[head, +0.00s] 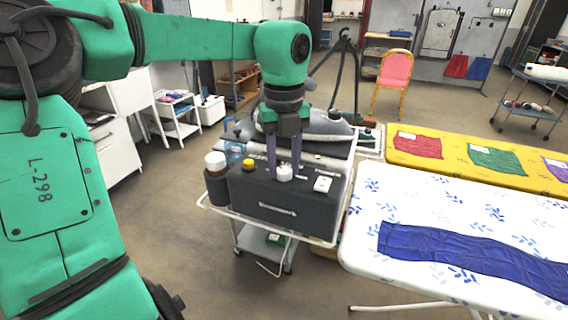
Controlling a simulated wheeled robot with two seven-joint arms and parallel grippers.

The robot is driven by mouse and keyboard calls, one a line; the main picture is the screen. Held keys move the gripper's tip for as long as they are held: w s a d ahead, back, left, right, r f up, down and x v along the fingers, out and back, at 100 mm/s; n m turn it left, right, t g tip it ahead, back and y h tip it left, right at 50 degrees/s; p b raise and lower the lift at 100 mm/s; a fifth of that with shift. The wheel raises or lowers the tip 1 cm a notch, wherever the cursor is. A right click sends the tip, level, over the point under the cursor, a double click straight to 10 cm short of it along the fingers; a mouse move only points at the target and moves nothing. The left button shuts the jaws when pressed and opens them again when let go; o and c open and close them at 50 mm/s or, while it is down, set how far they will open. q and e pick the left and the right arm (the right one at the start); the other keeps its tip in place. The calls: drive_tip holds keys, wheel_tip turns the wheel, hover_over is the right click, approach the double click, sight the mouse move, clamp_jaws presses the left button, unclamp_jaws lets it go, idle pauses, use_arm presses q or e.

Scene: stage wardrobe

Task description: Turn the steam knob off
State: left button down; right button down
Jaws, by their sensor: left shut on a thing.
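The steam knob (285,173) is a small white knob on top of the dark grey steam station (262,205). My left gripper (284,166) points straight down over the station, with its two fingers around the white knob, and it is shut on it. The fingers hide part of the knob, and its pointer or marking is too small to read. A yellow knob (248,163) and a white switch plate (322,185) sit on the same top, to the left and right of the fingers. My right gripper is not in view.
The station stands on a white wire-railed cart (321,242). An ironing board (364,237) with a blue cloth (470,252) is close on the right. A yellow table (542,178) with folded cloths lies behind it. Floor is open to the left of the cart.

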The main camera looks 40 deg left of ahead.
sight(284, 169)
use_arm(q)
drive_tip(key=shift+w+r, duration=0.1)
drive_tip(key=shift+r, duration=0.05)
drive_tip(key=shift+c, duration=2.2)
unclamp_jaws()
wheel_tip(284, 169, up, 14)
drive_tip(key=p, duration=0.2)
drive_tip(key=shift+r, duration=0.25)
